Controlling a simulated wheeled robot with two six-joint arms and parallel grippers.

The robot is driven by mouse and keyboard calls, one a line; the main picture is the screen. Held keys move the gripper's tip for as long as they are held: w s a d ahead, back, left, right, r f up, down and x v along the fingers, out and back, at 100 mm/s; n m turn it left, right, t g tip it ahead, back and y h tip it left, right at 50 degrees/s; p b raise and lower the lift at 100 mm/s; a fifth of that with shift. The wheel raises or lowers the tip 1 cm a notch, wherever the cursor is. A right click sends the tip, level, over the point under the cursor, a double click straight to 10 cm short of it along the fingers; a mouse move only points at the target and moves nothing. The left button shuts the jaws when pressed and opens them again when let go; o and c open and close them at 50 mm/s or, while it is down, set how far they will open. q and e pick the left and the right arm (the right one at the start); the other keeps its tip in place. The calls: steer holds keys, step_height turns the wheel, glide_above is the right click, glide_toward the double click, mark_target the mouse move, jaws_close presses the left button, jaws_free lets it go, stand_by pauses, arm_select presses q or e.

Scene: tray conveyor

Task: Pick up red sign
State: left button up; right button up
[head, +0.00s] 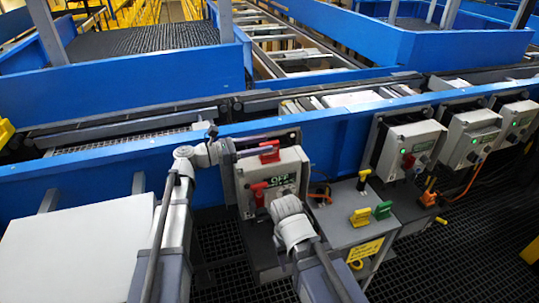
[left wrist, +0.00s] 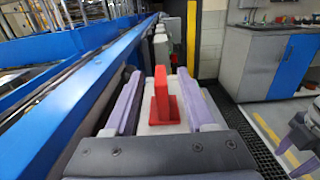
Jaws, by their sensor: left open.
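The red sign (left wrist: 162,98) stands upright on its flat red foot on top of a pale control box (left wrist: 154,126) in the left wrist view. My left gripper (left wrist: 158,76) is open, with one purple-grey finger on each side of the sign and a visible gap on both sides. In the head view the red sign (head: 269,152) shows at the top of the control box, with my left gripper at it, coming in from the left.
A red handle (head: 259,193) sits on the box front, beside a green "OFF" display. Yellow (head: 360,217) and green (head: 382,210) signs stand on a lower grey box. A blue conveyor rail (head: 90,168) runs behind. More control boxes (head: 410,145) stand to the right.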

arm_select(q)
steer(key=x, duration=0.2)
steer(key=shift+w+d, duration=0.15)
steer(key=shift+d, duration=0.25)
jaws_close()
stand_by(0.3)
